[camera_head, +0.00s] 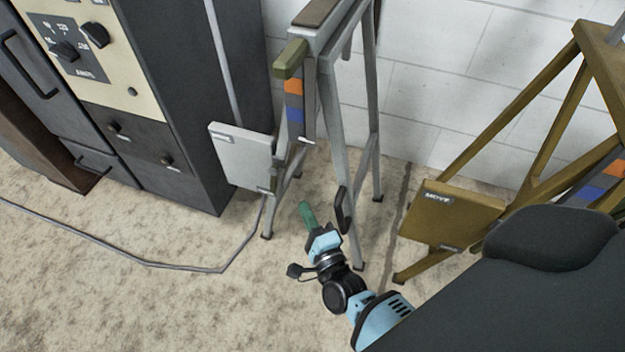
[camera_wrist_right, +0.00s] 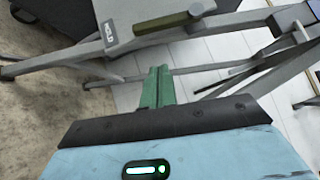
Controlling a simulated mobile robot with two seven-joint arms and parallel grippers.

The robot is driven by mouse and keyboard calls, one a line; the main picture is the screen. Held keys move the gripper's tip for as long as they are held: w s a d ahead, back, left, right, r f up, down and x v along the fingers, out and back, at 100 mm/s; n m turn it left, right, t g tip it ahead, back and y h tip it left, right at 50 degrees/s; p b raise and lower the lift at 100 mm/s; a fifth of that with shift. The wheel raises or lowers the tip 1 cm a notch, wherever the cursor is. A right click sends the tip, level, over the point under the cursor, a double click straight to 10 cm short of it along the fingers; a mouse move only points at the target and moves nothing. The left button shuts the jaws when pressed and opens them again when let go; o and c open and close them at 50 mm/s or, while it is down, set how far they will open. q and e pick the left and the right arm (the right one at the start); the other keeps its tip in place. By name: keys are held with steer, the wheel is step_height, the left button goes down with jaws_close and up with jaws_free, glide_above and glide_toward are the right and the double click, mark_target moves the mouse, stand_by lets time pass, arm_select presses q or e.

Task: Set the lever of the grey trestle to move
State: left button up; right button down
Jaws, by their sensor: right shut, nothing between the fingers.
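The grey trestle (camera_head: 362,110) stands against the wall in the upper middle of the head view. A pale plate (camera_head: 240,155) with small labels is fixed to its left side. An olive handle (camera_head: 291,58), which looks like the lever, sits high on it, above an orange and blue strip (camera_head: 294,100). In the right wrist view the olive handle (camera_wrist_right: 175,22) lies beyond the fingers, near a label reading HOLD (camera_wrist_right: 110,32). My right gripper (camera_head: 306,212) is shut and empty, below the plate and apart from the trestle; its green fingers (camera_wrist_right: 158,88) point toward it. My left gripper is out of view.
A mustard trestle (camera_head: 560,190) with a plate labelled MOVE (camera_head: 450,212) stands at the right. A dark cabinet (camera_head: 170,90) with knobs stands at the left. A grey cable (camera_head: 150,264) runs over the floor. A black part (camera_head: 342,210) is by the grey trestle's front leg.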

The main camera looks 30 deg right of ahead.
mark_target(274, 179)
steer(key=w, duration=0.3)
steer(key=w+a+b, duration=0.1)
steer(key=w, duration=0.1)
steer(key=shift+a+r, duration=0.1)
steer(key=shift+r, duration=0.2)
steer(key=shift+w+a+r, duration=0.2)
steer(key=shift+w+a, duration=0.2)
steer(key=shift+w, duration=0.15)
steer(key=shift+b, duration=0.3)
